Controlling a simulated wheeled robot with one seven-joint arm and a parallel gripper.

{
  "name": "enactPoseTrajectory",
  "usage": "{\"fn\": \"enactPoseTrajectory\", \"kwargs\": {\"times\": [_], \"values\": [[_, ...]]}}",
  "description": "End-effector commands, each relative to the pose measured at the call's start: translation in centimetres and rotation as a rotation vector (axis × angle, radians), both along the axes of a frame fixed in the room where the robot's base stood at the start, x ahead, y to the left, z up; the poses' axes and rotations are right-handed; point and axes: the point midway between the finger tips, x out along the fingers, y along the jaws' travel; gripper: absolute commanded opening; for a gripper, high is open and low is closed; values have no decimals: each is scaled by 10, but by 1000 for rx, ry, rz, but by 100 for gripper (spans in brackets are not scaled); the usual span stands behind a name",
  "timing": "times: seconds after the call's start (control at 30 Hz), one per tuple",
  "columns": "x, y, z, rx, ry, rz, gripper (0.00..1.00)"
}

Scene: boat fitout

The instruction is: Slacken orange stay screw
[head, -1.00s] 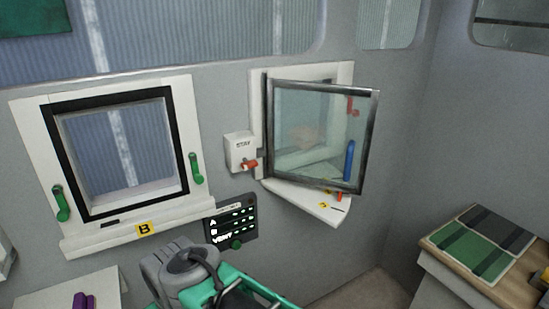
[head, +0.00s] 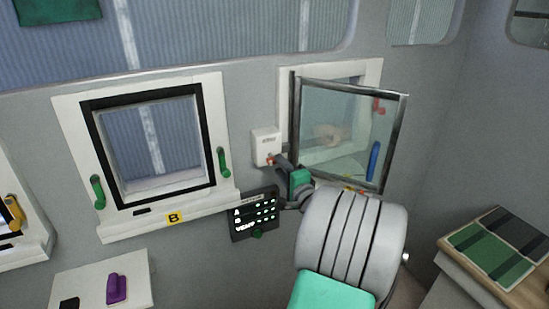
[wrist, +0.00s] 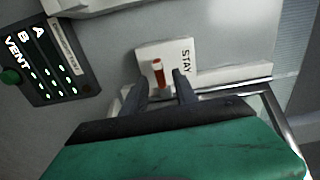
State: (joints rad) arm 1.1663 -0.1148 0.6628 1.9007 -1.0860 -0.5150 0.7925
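The orange stay screw (wrist: 157,70) stands out from the white STAY box (wrist: 150,52) in the wrist view. The box (head: 265,143) also shows in the head view, on the wall at the left of the open window pane (head: 345,130). There the screw is mostly hidden by my gripper (head: 277,160). In the wrist view my gripper (wrist: 159,80) is open, with one dark finger at each side of the screw. I see gaps between the fingers and the screw. I cannot tell how far along it the fingertips reach.
The swung-out pane stands just right of my gripper. A dark VENT panel (head: 254,214) with green lights and a green knob is close below. Window B (head: 150,145) with green handles is at the left. A white shelf (head: 75,285) with a purple object (head: 117,288) is lower left.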

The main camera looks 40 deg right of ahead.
Motion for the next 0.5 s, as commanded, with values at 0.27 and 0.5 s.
{"fn": "enactPoseTrajectory", "kwargs": {"times": [0.27,0.5], "values": [[40,-11,1,-3,3,2,35],[42,-12,0,-4,3,1,35]]}}
